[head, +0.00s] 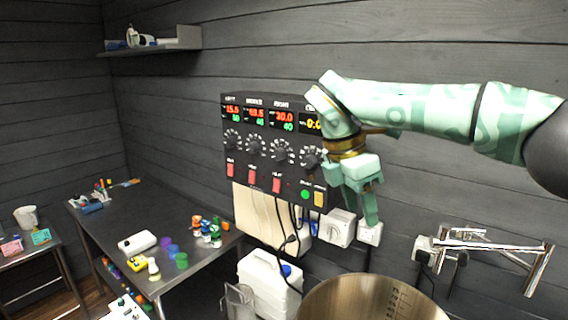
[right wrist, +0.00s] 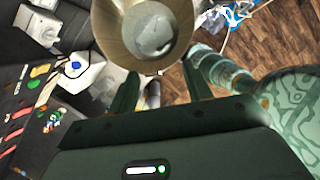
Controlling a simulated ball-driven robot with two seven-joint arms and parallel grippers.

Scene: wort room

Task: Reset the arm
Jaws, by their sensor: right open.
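My right arm, pale green with darker patterns, comes in from the right in the head view. Its gripper (head: 371,205) hangs with the fingers downward, in front of the right end of the black control panel (head: 268,178). It covers part of the panel's rightmost display and knob. In the right wrist view the two dark green fingers of the right gripper (right wrist: 158,92) stand apart with nothing between them. The panel shows red and green digits, black knobs, red switches and a lit green button. My left gripper is not in view.
A large steel kettle (head: 345,300) stands below the right gripper; its open mouth also shows in the right wrist view (right wrist: 119,40). A white jug (head: 268,283) stands left of it. A metal table (head: 122,212) holds coloured small parts. A steel pipe fitting (head: 490,246) is at right.

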